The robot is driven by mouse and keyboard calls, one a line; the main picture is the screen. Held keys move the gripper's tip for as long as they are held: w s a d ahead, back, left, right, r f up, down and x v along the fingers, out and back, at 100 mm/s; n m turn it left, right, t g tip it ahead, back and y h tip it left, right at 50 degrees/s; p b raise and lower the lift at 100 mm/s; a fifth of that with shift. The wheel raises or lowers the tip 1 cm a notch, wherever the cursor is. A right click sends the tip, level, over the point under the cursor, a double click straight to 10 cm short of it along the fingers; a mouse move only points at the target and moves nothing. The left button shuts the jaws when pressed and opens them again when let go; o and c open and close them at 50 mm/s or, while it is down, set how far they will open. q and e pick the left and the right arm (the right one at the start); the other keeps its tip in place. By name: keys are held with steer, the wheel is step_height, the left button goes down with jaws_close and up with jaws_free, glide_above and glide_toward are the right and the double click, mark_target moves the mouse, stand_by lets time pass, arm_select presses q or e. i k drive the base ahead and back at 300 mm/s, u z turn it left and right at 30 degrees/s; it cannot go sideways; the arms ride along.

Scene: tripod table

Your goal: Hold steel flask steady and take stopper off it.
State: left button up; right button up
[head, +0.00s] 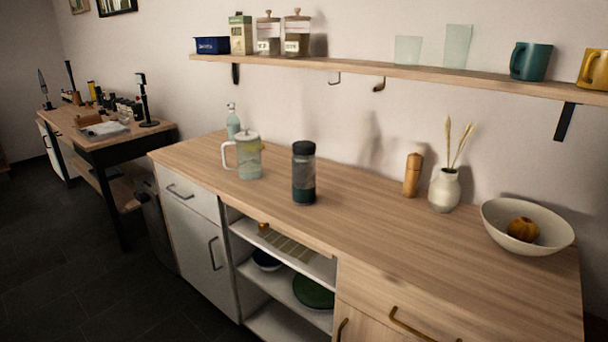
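A dark, upright cylindrical vessel (303,185) stands near the middle of the wooden counter. It has a black cap (303,148) on top, a greyish middle and a dark teal lower part. It looks like the flask with its stopper on, though I cannot tell whether it is steel. Nothing touches it. Neither of my grippers is in view.
A clear pitcher (247,160) stands left of the vessel, with a soap bottle (233,124) behind it. A wooden mill (412,176), a vase (444,190) and a bowl (497,229) stand to the right. A shelf (380,74) runs above. The counter's front middle is clear.

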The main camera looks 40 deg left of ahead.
mark_target(303, 167)
steer(key=z, duration=1)
steer(key=k, duration=1.35)
steer(key=u, duration=1.6)
steer(key=i, duration=0.5)
